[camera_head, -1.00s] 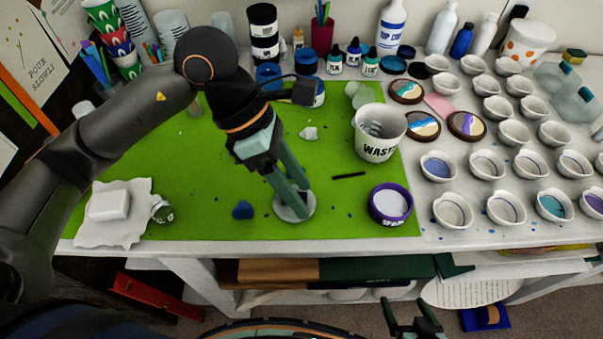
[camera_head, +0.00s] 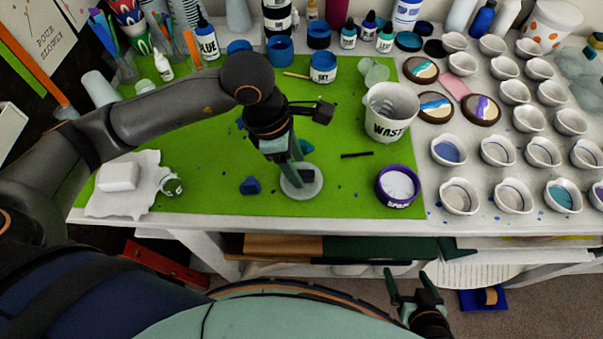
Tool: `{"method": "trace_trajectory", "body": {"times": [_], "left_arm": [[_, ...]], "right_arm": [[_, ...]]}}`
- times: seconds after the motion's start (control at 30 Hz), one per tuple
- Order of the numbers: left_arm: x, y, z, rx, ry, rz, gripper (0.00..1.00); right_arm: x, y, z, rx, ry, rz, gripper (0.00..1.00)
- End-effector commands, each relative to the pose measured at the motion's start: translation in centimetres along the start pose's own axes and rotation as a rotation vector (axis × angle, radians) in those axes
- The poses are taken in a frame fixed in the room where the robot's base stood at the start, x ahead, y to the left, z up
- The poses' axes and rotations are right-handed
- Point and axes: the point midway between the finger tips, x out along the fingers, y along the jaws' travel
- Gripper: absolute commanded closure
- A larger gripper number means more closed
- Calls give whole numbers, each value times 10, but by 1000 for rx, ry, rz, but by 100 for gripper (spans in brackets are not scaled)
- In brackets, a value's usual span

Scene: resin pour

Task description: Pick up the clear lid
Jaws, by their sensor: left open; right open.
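A flat, round, pale grey see-through disc (camera_head: 315,187), which looks like the clear lid, lies on the green mat (camera_head: 225,205) near the table's front. My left gripper (camera_head: 294,165) is open and points down over the disc, with its fingers overlapping the disc's far part. I cannot tell whether the fingers touch it. The wrist hides part of the mat behind. My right gripper (camera_head: 411,283) is open and empty, low in front of the table.
A purple-rimmed tub (camera_head: 397,187) and a waste cup (camera_head: 390,112) stand right of the disc. A dark stick (camera_head: 357,155) lies between. A blue lump (camera_head: 250,186) lies to the left. Several white cups (camera_head: 498,151) fill the right side; bottles and jars line the back.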

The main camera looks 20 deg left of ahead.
Motion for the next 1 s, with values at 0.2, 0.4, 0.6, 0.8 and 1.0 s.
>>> {"method": "trace_trajectory", "body": {"times": [0.2, 0.4, 0.6, 0.8, 1.0], "left_arm": [[23, 0, 0, 0, 0, -1, 43], [24, 0, 0, 0, -1, 0, 43], [24, 0, 0, 0, -1, 0, 62], [23, 0, 0, 0, -1, 0, 84], [23, 0, 0, 0, -1, 0, 100]], "right_arm": [[-2, 0, -3, 0, 0, 0, 9], [-2, 0, -3, 0, 0, 0, 9], [-2, 0, -3, 0, 1, 0, 9], [-2, 0, -3, 0, 1, 0, 9], [-2, 0, -3, 0, 1, 0, 9]]}}
